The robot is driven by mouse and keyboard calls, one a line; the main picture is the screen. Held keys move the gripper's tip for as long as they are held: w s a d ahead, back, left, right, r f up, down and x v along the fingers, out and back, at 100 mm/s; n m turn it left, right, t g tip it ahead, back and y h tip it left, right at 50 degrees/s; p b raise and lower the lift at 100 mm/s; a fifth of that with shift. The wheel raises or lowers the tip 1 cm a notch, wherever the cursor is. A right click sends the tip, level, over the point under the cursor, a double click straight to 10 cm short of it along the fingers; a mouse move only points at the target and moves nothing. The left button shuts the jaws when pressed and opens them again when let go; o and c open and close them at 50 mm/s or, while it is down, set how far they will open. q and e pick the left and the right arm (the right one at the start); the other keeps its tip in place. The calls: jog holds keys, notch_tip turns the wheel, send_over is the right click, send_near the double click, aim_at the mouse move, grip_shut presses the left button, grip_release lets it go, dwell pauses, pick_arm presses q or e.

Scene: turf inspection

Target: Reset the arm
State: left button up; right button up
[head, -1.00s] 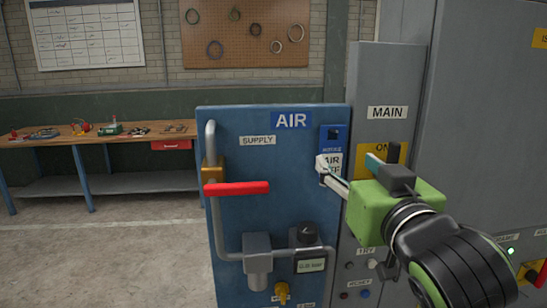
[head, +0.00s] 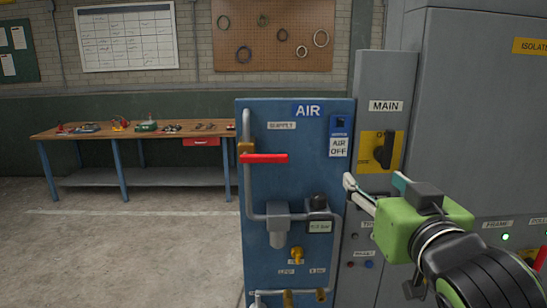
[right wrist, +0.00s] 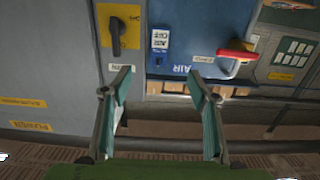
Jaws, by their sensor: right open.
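My right gripper (head: 374,185) is open and empty in the head view, in front of the lower part of the grey MAIN panel. Its two spread fingers also show in the right wrist view (right wrist: 163,85), with nothing between them. My right arm comes in from the lower right. The blue AIR panel (head: 262,190) stands left of the gripper, with a red handle (head: 264,159) lying level and an AIR OFF tag (head: 338,147). The black MAIN switch (head: 384,150) sits on a yellow plate above the gripper. My left gripper is not in view.
A grey cabinet (head: 470,130) stands at the right, with a lit green lamp (head: 505,237). A wooden workbench (head: 120,133) with several small items stands at the back left. The floor (head: 130,250) left of the AIR panel is clear.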

jog(key=s+d+f+g, duration=0.15)
jog(key=f+g, duration=0.25)
jog(key=f, duration=1.1)
jog(key=s+f+g, duration=0.2)
jog(key=f+g, duration=0.1)
jog(key=f, duration=1.1)
jog(key=s+d+f+n+g, duration=0.2)
jog(key=s+f+g, duration=0.5)
jog(key=s+f, duration=1.45)
notch_tip(320, 180, down, 28)
jog(key=s+g+b, duration=0.1)
jog(key=s+b, duration=0.1)
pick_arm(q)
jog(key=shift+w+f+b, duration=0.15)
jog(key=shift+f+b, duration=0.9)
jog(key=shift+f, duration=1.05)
pick_arm(e)
jog(key=s+d+f+g, duration=0.1)
jog(key=s+d+f, duration=0.1)
jog(key=s+f, duration=1.5)
jog(key=shift+s+d+f+h, duration=0.25)
jog(key=shift+d+f+h, duration=0.05)
jog(key=shift+f, duration=0.4)
